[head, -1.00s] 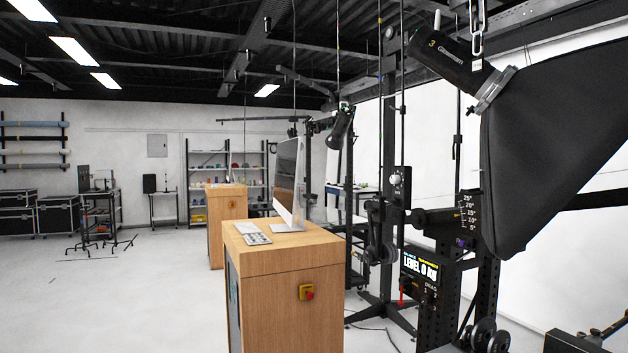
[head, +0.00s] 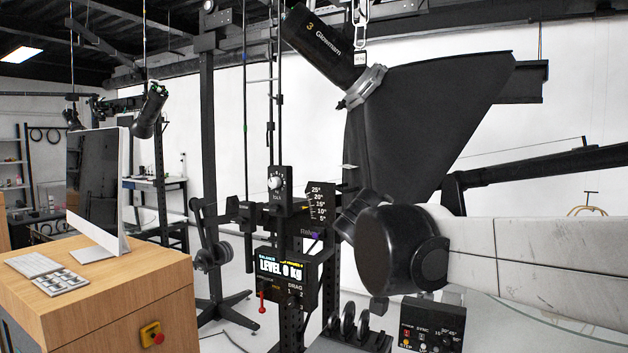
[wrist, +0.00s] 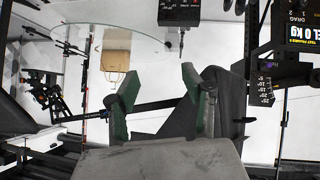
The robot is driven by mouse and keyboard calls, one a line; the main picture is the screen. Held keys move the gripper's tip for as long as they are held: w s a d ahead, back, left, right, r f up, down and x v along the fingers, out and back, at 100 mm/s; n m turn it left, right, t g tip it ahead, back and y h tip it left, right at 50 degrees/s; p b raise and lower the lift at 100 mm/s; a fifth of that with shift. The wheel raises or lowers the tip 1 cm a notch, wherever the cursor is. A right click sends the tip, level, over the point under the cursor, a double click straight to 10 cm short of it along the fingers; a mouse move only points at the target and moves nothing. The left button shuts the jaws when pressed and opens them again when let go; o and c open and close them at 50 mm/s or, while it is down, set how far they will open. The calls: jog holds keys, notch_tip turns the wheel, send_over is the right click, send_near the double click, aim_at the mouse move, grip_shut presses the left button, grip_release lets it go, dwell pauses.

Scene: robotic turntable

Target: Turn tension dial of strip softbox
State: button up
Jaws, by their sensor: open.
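The black strip softbox (head: 430,110) hangs at an angle in the head view, joined to a black lamp head (head: 325,45). Below and left of it, a pale round dial (head: 275,183) sits on a small black box on the stand; I cannot tell for sure that it is the tension dial. An angle scale (head: 318,200) is beside it. My gripper (wrist: 159,75) is open and empty in the wrist view, its green-lined fingers apart. It cannot be made out in the head view, where my arm crosses at right.
A display box reading LEVEL 0 kg (head: 284,277) is on the stand. A black control box (head: 430,323) is at lower right. A wooden desk (head: 105,290) with a monitor (head: 97,190) stands at left. Thin cables and poles hang around the stand.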

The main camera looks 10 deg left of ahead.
jog(key=w+a+r+t+p, duration=0.1)
jog(key=w+a+r, duration=0.15)
jog(key=a, duration=0.25)
jog(key=w+a+r+m+t, duration=0.1)
jog(key=w+a+r, duration=0.15)
jog(key=a, duration=0.35)
jog(key=w+a+r+t+p, duration=0.1)
jog(key=w+a, duration=0.2)
jog(key=a, duration=0.2)
jog(key=m+t+p, duration=0.2)
jog(key=t+p, duration=0.1)
jog(key=t, duration=0.2)
send_near(272, 184)
jog(key=p+x, duration=0.3)
jog(key=x, duration=0.6)
jog(key=shift+w, duration=0.35)
grip_shut()
